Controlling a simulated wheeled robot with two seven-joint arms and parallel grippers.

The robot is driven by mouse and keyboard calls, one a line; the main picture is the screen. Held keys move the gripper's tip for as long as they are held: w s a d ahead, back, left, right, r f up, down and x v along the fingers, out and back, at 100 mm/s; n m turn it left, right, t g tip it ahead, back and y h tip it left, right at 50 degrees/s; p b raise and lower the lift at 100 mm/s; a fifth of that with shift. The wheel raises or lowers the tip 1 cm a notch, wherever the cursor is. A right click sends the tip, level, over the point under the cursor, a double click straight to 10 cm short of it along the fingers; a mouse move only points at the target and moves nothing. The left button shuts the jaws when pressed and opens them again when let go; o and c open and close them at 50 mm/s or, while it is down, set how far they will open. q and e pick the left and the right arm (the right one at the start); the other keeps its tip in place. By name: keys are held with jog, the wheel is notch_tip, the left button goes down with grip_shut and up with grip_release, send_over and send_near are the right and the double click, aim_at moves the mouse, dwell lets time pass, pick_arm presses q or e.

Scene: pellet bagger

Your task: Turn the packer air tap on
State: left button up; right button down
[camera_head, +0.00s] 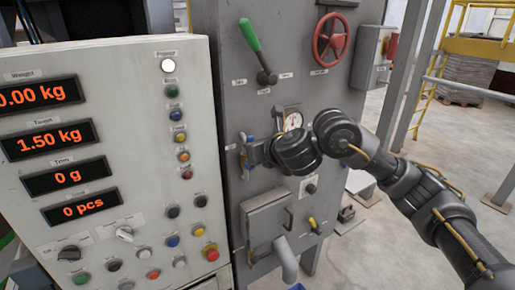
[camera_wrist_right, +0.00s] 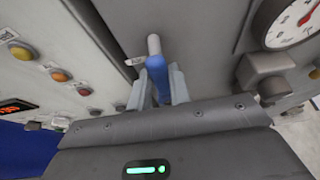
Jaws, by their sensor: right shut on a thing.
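The packer air tap has a blue handle (camera_wrist_right: 157,68) with a pale metal end. In the wrist view the handle stands between the two fingers of my right gripper (camera_wrist_right: 160,88), which is shut on it. In the head view my right gripper (camera_head: 250,152) reaches the grey machine front from the right, and a bit of the blue tap (camera_head: 242,148) shows at its fingertips. The tap's body and pivot are mostly hidden by the gripper. My left gripper is not in view.
A control panel (camera_head: 110,240) with red displays, buttons and knobs stands close to the left of the tap. A pressure gauge (camera_head: 293,121) is just right of it. Above are a green-handled lever (camera_head: 250,36) and a red handwheel (camera_head: 331,37). A hatch (camera_head: 265,222) lies below.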

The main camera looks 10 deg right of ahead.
jog(key=shift+f, duration=0.1)
dwell(0.4)
jog(key=c, duration=1.3)
grip_release()
jog(key=shift+a, duration=0.1)
jog(key=shift+s, duration=0.1)
jog(key=shift+p+v, duration=0.9)
jog(key=shift+v, duration=4.45)
